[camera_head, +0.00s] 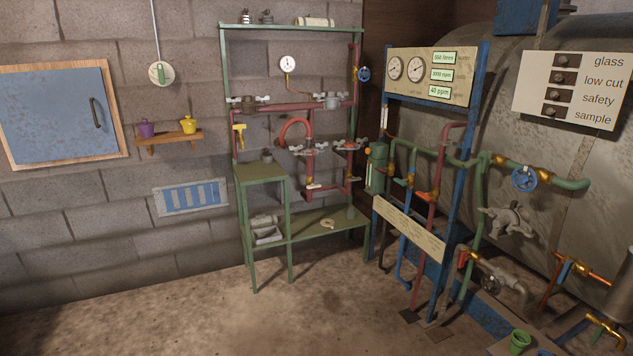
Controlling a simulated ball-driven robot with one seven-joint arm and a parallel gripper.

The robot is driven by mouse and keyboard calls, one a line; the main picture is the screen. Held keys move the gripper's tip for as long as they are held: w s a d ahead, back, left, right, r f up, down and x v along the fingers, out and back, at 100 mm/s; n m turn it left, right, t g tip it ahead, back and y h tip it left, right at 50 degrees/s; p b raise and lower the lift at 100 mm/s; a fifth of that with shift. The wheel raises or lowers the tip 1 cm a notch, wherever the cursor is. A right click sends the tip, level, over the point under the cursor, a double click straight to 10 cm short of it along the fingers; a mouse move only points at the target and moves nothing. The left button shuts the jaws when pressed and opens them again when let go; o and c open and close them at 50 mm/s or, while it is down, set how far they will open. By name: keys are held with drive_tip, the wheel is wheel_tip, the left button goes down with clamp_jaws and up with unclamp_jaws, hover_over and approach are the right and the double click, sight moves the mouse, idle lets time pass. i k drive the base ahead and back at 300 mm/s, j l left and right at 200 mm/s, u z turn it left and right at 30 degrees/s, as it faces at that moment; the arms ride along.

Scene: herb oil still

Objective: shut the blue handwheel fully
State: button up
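A blue handwheel (524,179) sits on a brass valve in the green pipe (570,184) at the right, in front of the large grey tank. Its rim and spokes face the camera. I cannot tell from this view how far it is turned. A second, smaller blue handwheel (364,74) is at the upper right side of the green shelf frame, near the red pipe. My gripper is not in view.
A blue frame with a gauge panel (432,76) and a slanted tan plate (409,229) stands left of the green pipe. Grey valves (507,221) and copper pipes crowd below. A green cup (519,342) is at the bottom right. The floor (250,315) at front left is clear.

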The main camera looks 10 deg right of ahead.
sight(367, 74)
drive_tip(key=i+z, duration=0.35)
drive_tip(key=i, duration=1.6)
